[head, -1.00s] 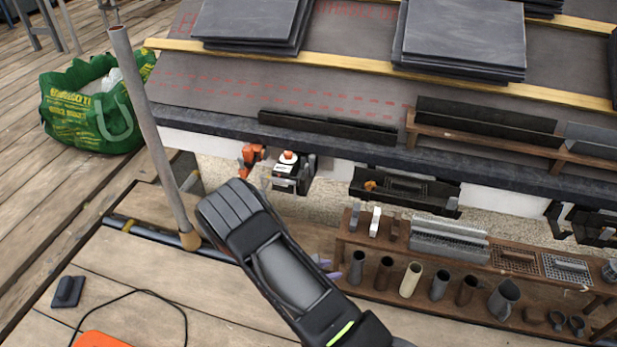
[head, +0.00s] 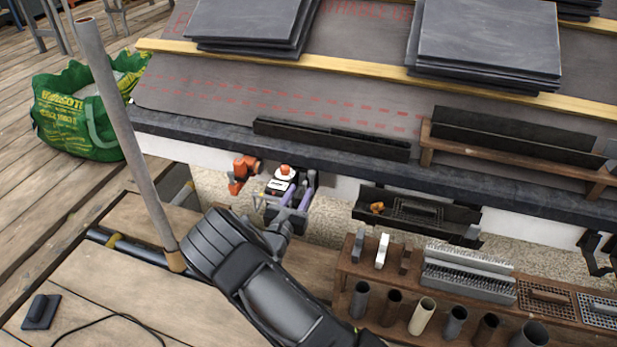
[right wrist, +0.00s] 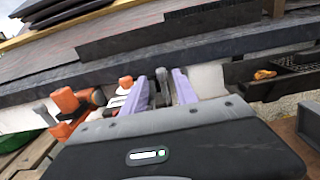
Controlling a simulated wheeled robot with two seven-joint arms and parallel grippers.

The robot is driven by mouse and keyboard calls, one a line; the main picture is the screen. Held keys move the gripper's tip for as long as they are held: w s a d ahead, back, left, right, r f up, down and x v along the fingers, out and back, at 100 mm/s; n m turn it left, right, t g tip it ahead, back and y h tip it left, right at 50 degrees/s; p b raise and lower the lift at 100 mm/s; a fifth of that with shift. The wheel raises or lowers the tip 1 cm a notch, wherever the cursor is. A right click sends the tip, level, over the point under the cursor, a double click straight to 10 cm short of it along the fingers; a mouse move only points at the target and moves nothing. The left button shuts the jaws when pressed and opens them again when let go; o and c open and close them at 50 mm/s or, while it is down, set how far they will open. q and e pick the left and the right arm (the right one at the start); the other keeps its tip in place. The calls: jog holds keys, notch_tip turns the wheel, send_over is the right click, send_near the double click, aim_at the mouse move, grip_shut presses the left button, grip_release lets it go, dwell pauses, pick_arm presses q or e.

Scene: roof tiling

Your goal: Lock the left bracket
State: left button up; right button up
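My right gripper (head: 293,196) reaches up from the lower middle to the eaves. Its two lavender fingers stand apart at a dark bracket-like fitting (head: 311,181) below the roof edge. In the right wrist view, the open fingers (right wrist: 159,85) flank a grey lever-like part (right wrist: 163,92); I cannot tell whether they touch it. My gripper hides much of the fitting, and whether it is locked cannot be seen. My left gripper is not in view.
An orange tool (head: 241,173) and a white-topped device with an orange knob (head: 283,182) hang close left of the fingers. A dark tray (head: 418,212) hangs to the right. A grey pole (head: 131,148) stands left. A wooden rack (head: 350,268) with tubes stands below right.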

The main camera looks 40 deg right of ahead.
aim_at(306, 181)
jog(key=b+x, duration=0.2)
jog(key=x, duration=0.5)
jog(key=shift+w+d+b, duration=0.2)
jog(key=shift+d+b, duration=0.2)
jog(key=shift+c, duration=0.5)
grip_shut()
